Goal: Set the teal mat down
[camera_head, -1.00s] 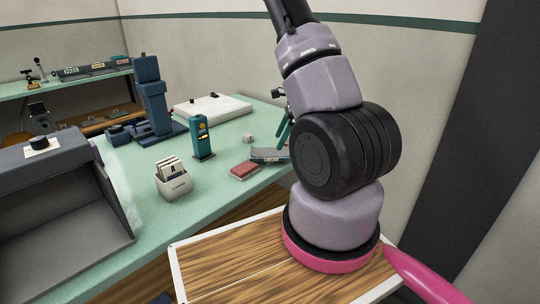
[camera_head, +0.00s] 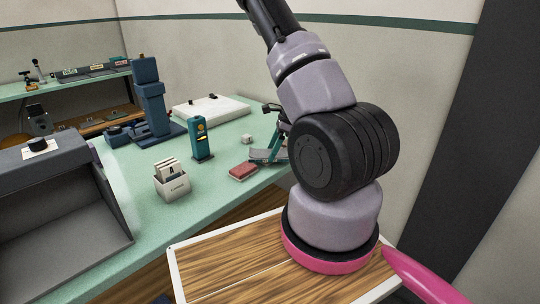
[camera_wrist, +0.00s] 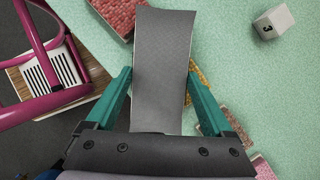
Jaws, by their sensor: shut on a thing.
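I see no clearly teal mat; the piece in my gripper (camera_wrist: 162,85) looks dark grey. In the wrist view this grey mat (camera_wrist: 162,45) is a flat strip, slightly bent near its far end, between my two teal fingers. My gripper is shut on it. Below it lies the pale green table top (camera_wrist: 240,65), with coloured patches partly hidden under the mat and fingers. In the head view my gripper (camera_head: 273,145) is at the table's right part, largely hidden by my arm. A grey piece (camera_head: 258,155) shows there beside a red block (camera_head: 242,171).
A small white cube (camera_head: 247,139) stands just behind; it also shows in the wrist view (camera_wrist: 272,22). A white card box (camera_head: 172,184) and an upright teal device (camera_head: 201,139) stand left. A pink frame (camera_wrist: 45,60) shows at the wrist view's left. Free table lies between them.

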